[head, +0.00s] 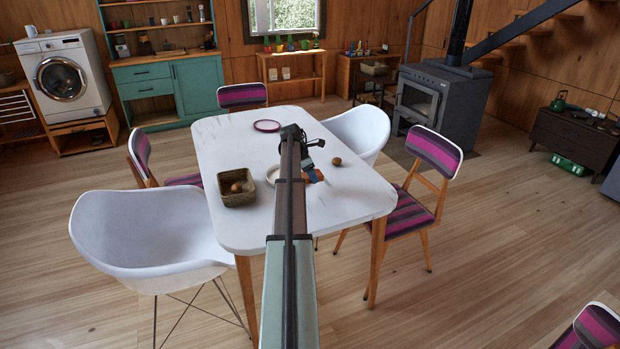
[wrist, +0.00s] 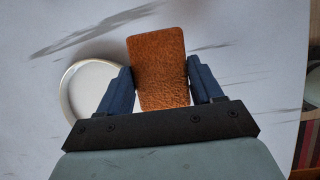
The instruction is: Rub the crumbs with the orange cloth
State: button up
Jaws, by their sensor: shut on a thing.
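My gripper (wrist: 160,88) is over the white table (head: 350,195), its two blue fingers shut on the sides of an orange cloth (wrist: 158,58). The cloth looks like a flat, textured rectangle between the fingers. I cannot tell whether the cloth touches the table. No crumbs can be made out; grey streaks on the tabletop show in the wrist view.
A white plate (wrist: 70,92) lies just left of the gripper. A woven basket (head: 237,198) with brown round things stands at the table's left. Chairs surround the table. Its front right is clear.

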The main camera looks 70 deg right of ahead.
jog(key=shift+r, duration=0.2)
jog(key=shift+r, duration=1.4)
jog(key=shift+w, duration=0.15)
